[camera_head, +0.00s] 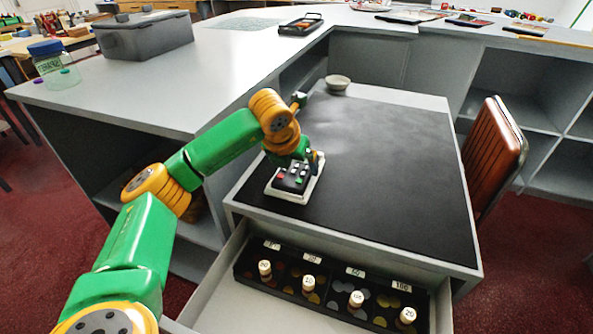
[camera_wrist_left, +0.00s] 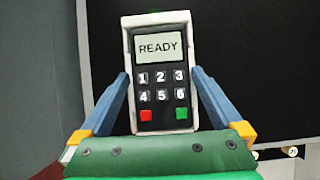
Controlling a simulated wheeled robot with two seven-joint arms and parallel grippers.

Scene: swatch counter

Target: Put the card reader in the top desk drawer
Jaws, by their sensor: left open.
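The card reader (camera_head: 291,181), dark with a white casing, lies on the black desk mat near the desk's front left corner. In the left wrist view the card reader (camera_wrist_left: 160,100) shows a screen reading READY, number keys and red and green keys. My left gripper (camera_head: 309,160) is at the reader; its open fingers (camera_wrist_left: 160,75) show on either side of the reader in the wrist view. I cannot tell whether they touch it. The top desk drawer (camera_head: 213,291) is pulled open below the desk front. My right gripper is not in view.
A black divided tray (camera_head: 333,312) with labels and several pale-topped pieces fills much of the drawer; bare floor shows at its left. A small bowl (camera_head: 338,82) stands at the mat's far edge. A brown chair (camera_head: 494,155) stands right of the desk. The mat's middle is clear.

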